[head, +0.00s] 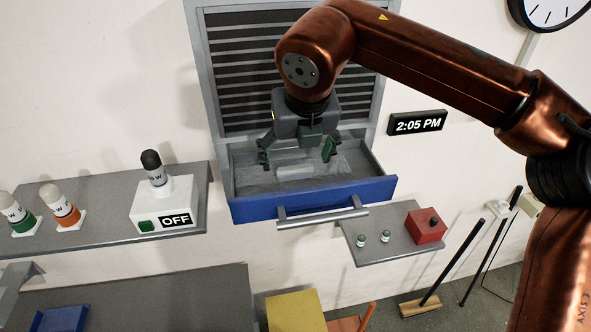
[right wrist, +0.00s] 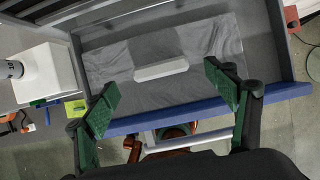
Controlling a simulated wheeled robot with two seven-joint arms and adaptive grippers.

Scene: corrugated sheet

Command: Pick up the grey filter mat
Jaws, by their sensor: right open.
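The grey filter mat (right wrist: 204,42) lies flat and a little wrinkled in the open blue-fronted drawer (head: 313,199). A pale bar-shaped block (right wrist: 161,69) sits on the middle of the mat and also shows in the head view (head: 295,172). My right gripper (head: 297,158) is open and points down into the drawer, above the mat. In the right wrist view its green-padded fingers (right wrist: 170,97) stand wide apart, with the bar between and beyond them. Nothing is between the pads. I cannot tell how close the fingertips are to the mat. My left gripper is not in view.
The drawer has a front handle (head: 322,217) and raised side walls. A louvred panel (head: 245,75) rises behind it. A left shelf (head: 100,207) bears a white OFF box (head: 163,205) and bulbs. A right shelf (head: 385,248) bears a red box (head: 426,226).

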